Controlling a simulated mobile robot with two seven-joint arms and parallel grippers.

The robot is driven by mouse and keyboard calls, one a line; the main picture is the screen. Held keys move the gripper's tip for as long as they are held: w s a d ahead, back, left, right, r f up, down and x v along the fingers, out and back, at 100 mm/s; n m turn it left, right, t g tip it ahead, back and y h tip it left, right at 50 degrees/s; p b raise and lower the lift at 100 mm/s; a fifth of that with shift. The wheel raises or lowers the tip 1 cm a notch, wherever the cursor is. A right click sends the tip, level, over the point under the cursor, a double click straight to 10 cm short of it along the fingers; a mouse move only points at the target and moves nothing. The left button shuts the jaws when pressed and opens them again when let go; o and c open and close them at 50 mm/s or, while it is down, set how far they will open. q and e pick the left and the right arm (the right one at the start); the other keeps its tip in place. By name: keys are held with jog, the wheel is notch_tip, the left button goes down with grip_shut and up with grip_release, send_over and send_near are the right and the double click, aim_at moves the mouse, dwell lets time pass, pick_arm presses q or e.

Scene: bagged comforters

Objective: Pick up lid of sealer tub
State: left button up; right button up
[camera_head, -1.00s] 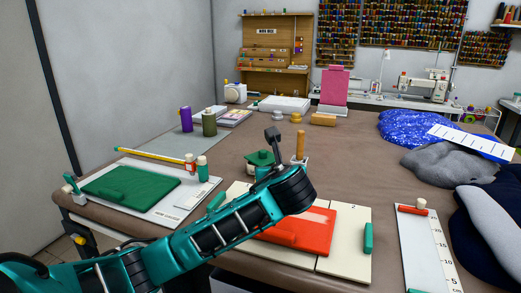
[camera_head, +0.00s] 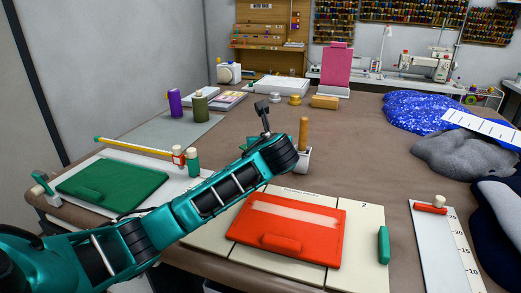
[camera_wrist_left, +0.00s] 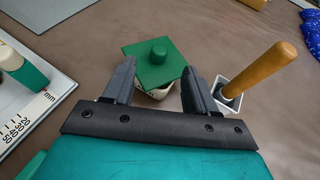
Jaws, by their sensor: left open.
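The sealer tub's lid (camera_wrist_left: 148,73) is a flat green square with a round green knob (camera_wrist_left: 160,50). It sits on the pale tub (camera_wrist_left: 156,95), turned at an angle to my gripper. My left gripper (camera_wrist_left: 158,68) is open and empty. In the wrist view its two dark fingers appear on either side of the lid, overlapping its near part; I cannot tell how high above it they are. In the head view only a sliver of the green lid (camera_head: 252,141) shows behind my left wrist, and my fingers are hidden. My right gripper is not in view.
A wooden-handled tool stands in a white holder close right of the tub (camera_wrist_left: 262,68). A red pad (camera_head: 287,227) lies on cream boards in front, and a green pad (camera_head: 112,185) at left. Bottles stand farther back. Brown tabletop is clear behind the tub.

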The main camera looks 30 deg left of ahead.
pick_arm(q)
jog(key=shift+b+x, duration=0.3)
jog(key=shift+x, duration=2.75)
jog(key=shift+f, duration=0.1)
grip_shut()
